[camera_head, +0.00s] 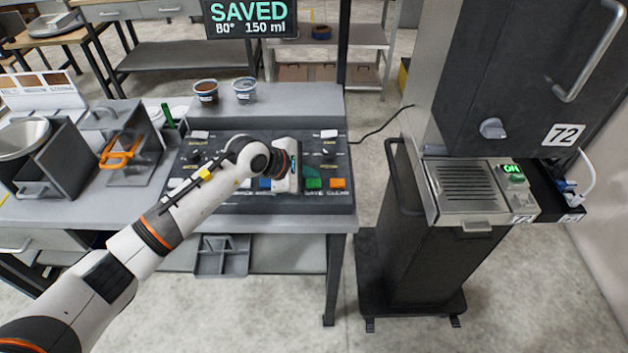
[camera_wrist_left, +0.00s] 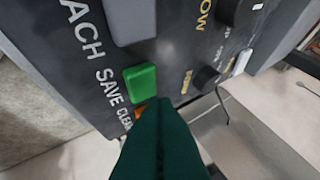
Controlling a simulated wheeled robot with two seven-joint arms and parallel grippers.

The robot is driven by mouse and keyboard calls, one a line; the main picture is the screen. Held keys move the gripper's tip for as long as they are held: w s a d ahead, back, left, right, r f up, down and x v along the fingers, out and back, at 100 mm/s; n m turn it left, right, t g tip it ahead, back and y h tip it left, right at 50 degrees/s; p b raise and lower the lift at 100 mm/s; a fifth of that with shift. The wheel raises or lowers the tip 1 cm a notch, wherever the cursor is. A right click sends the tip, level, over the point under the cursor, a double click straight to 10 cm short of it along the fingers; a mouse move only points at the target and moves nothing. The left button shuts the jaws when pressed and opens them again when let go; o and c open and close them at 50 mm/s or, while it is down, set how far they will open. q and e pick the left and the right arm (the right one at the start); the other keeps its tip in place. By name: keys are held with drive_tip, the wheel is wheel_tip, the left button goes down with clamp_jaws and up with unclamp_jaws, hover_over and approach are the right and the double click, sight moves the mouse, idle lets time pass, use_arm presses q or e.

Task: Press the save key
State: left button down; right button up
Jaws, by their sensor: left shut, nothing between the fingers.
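The save key (camera_head: 313,183) is a green key on the dark sloped control panel (camera_head: 226,141). In the left wrist view the green save key (camera_wrist_left: 141,83) shows whole, with "SAVE" lettered beside it. My left gripper (camera_wrist_left: 156,102) is shut and empty, its dark green fingers together. In that view its tips lie just below the save key and partly cover the orange clear key (camera_wrist_left: 140,111). I cannot tell whether they touch the panel. The display (camera_head: 248,18) reads "SAVED 80° 150 ml". My right gripper is not in view.
A blue key (camera_head: 265,184) is left of the save key. Two small cups (camera_head: 206,90) (camera_head: 245,89) stand behind the panel. A dark cabinet marked 72 (camera_head: 490,90) stands right, with a grated tray (camera_head: 467,186) at its front. Floor shows between table and cabinet.

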sight(310, 185)
use_arm(q)
drive_tip(key=shift+r+p, duration=1.2)
drive_tip(key=shift+r, duration=1.3)
